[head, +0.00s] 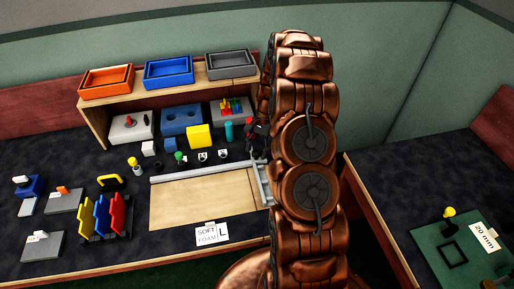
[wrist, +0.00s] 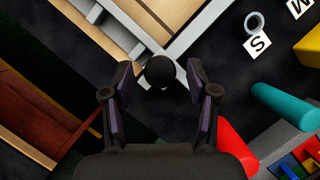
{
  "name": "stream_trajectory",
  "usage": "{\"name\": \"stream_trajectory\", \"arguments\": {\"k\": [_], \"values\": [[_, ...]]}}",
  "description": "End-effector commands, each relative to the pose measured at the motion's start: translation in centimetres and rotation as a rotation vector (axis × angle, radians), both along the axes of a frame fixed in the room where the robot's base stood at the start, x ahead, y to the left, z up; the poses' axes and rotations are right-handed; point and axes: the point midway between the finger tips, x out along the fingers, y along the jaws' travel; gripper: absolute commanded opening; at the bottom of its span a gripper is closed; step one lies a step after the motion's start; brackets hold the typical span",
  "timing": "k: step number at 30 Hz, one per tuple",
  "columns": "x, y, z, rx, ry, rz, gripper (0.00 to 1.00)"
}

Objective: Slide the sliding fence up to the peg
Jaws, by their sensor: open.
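The sliding fence is a light grey bar (head: 262,184) at the right end of a wooden board (head: 200,200), partly hidden by my arm in the head view. In the wrist view the grey bars (wrist: 205,22) meet near a round black knob (wrist: 160,71). My gripper (wrist: 160,75) is open, with one finger on each side of the knob and a gap visible on both sides. In the head view my gripper (head: 258,142) is mostly hidden behind my arm. I cannot make out the peg for certain.
A grey rail (head: 205,173) runs along the board's back edge. Close to my gripper lie a red cylinder (wrist: 235,146), a teal cylinder (wrist: 281,105) and a ring (wrist: 254,23) by an S label. A shelf with orange, blue and grey bins (head: 230,64) stands behind.

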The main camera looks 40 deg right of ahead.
Motion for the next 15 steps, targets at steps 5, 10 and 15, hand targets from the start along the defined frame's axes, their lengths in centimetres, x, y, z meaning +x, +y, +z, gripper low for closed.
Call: {"name": "stream_trajectory", "arguments": {"k": [5,10,15], "values": [[-0.04,0.09,-0.23,0.0,0.0,0.0,0.58],[-0.03,0.08,-0.23,0.0,0.0,0.0,0.54],[-0.04,0.07,-0.22,0.0,0.0,0.0,0.37]]}}
